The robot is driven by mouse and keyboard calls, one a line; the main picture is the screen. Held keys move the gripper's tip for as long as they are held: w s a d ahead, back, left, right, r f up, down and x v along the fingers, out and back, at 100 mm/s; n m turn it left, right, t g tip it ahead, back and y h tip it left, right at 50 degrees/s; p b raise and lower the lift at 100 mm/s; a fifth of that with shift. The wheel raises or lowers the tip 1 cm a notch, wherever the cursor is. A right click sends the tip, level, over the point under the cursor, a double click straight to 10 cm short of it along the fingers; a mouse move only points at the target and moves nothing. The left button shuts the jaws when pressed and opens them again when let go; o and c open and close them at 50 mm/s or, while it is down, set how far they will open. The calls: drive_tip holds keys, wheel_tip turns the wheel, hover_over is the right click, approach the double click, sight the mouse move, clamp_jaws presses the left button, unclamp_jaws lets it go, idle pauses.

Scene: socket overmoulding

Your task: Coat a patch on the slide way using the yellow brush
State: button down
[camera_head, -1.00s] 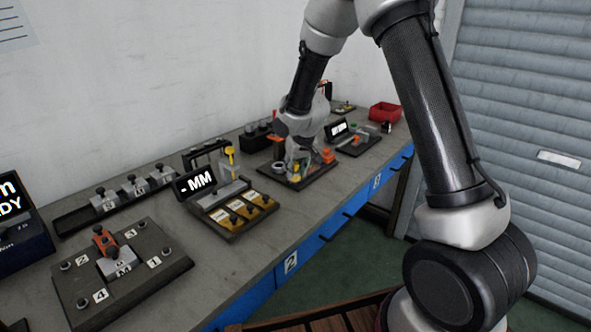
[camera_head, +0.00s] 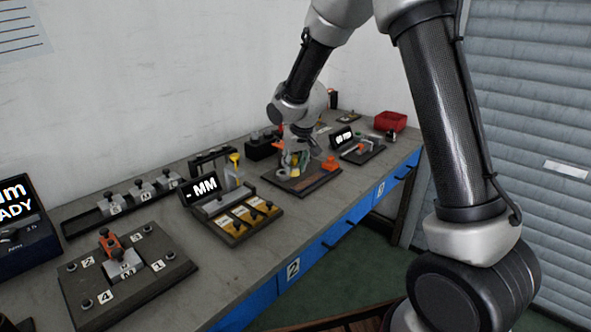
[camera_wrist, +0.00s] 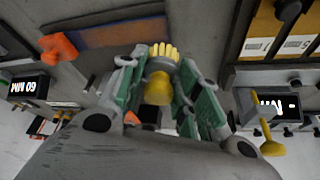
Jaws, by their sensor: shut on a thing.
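My gripper (camera_wrist: 160,75) is shut on the yellow brush (camera_wrist: 158,90) between its green-padded fingers. The brush's yellow bristles (camera_wrist: 163,51) stick out beyond the fingertips in the wrist view. What looks like the slide way (camera_wrist: 125,33) is a brown strip with a dark blue band, on a dark board (camera_head: 316,189). The bristles appear beside its near edge; I cannot tell whether they touch anything. In the head view, my gripper (camera_head: 292,158) is over the board's left part, and the brush is mostly hidden by it.
A display reading "MM" (camera_head: 205,186) and a tray of yellow plates (camera_head: 245,216) lie left. A red bin (camera_head: 390,121) stands at the far right.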

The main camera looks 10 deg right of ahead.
drive_tip(key=shift+r, duration=1.3)
